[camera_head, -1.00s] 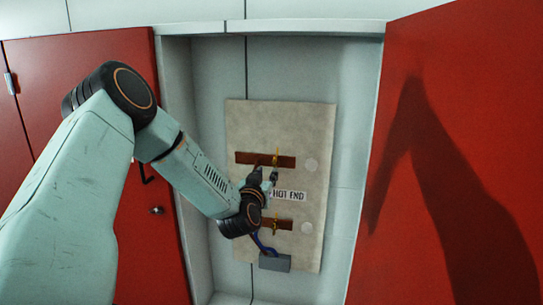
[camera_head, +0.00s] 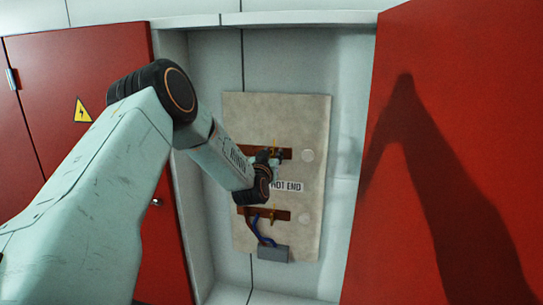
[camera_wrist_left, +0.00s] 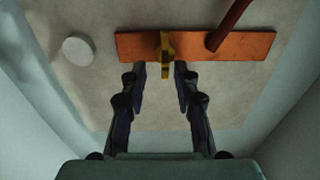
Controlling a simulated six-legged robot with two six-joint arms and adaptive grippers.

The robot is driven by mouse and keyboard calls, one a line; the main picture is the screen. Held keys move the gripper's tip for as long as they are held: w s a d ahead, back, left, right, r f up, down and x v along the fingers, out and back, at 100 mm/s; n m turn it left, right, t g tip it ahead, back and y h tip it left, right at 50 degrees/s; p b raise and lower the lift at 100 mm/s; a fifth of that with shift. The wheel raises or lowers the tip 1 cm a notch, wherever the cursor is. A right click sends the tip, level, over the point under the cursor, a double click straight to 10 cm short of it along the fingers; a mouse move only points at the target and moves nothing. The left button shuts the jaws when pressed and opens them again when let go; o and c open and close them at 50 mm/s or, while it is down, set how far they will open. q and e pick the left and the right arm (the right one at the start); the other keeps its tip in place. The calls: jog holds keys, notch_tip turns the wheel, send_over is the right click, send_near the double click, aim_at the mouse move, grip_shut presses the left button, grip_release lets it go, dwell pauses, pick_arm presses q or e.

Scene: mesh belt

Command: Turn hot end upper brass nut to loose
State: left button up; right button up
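The hot end upper brass nut (camera_head: 274,143) sits on the upper copper bar (camera_head: 287,154) of the beige panel, partly hidden by my gripper in the head view. In the left wrist view the brass nut (camera_wrist_left: 165,55) stands out from the copper bar (camera_wrist_left: 195,48). My left gripper (camera_wrist_left: 159,68) is open and empty, with one fingertip on each side of the nut's line. The tips look just short of the nut; I cannot tell whether they touch it. The left gripper (camera_head: 275,157) also shows in the head view. My right gripper is in neither view.
A HOT END label (camera_head: 290,187) lies between the bars. Below are a lower copper bar (camera_head: 283,215), blue cables (camera_head: 265,240) and a grey box (camera_head: 272,253). A reddish rod (camera_wrist_left: 230,24) meets the upper bar. An open red door (camera_head: 450,120) stands at right.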

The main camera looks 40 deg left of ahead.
pick_arm(q)
jog(key=shift+a+f, duration=0.25)
jog(key=shift+a, duration=0.15)
jog(key=c, duration=0.3)
jog(key=shift+a, duration=0.1)
jog(key=shift+c, duration=1)
grip_shut()
jog(key=shift+d+r, duration=0.1)
jog(key=shift+d, duration=0.2)
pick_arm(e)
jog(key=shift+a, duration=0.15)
pick_arm(q)
jog(key=shift+a, duration=0.15)
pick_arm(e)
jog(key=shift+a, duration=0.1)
